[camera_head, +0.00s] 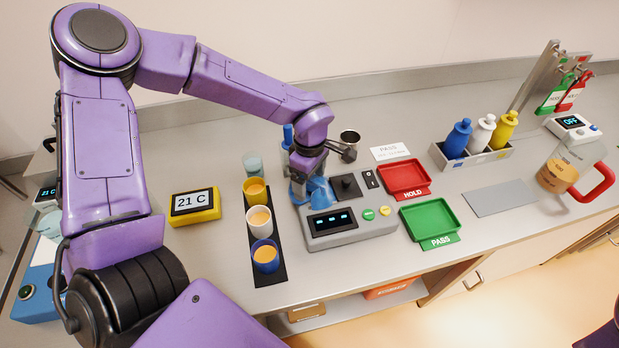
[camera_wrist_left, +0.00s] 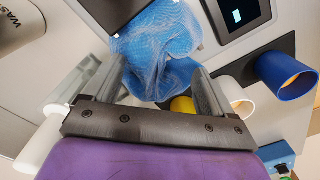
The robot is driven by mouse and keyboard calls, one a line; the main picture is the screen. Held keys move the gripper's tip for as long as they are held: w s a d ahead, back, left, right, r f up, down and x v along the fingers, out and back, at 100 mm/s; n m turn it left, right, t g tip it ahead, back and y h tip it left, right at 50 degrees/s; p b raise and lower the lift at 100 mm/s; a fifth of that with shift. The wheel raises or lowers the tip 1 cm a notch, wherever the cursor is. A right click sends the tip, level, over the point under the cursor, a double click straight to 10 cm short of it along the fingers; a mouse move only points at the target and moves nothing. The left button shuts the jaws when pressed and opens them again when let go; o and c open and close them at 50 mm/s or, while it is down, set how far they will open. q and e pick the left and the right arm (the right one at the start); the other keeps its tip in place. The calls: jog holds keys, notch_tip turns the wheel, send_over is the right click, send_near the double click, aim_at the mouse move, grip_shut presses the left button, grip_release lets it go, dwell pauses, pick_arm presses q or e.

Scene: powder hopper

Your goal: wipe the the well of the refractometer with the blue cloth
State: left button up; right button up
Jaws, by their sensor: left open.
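The refractometer (camera_head: 350,236) is a grey box with a dark display and a green and a yellow button. Its black square block (camera_head: 346,187), apparently the well area, is at the back; the well's inside is too small to tell. The crumpled blue cloth (camera_head: 321,193) is at the refractometer's back left. My left gripper (camera_head: 303,180) points down at the cloth. In the left wrist view my left gripper (camera_wrist_left: 155,85) is open, with the cloth (camera_wrist_left: 158,42) between and beyond its fingertips. Finger contact with the cloth cannot be told. My right gripper is not in view.
Yellow, white and blue cups (camera_head: 265,257) stand on a black strip left of the refractometer. A yellow temperature display (camera_head: 195,203) lies further left. Red (camera_head: 404,194) and green (camera_head: 457,220) trays sit to the right.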

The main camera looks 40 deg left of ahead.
pick_arm(q)
jog(key=shift+s+f+b, duration=0.3)
jog(key=shift+s+f, duration=0.1)
jog(key=shift+f, duration=0.05)
jog(key=shift+w+f, duration=0.2)
jog(key=shift+f, duration=0.3)
grip_shut()
jog(key=shift+r+b, duration=0.25)
jog(key=shift+b, duration=0.2)
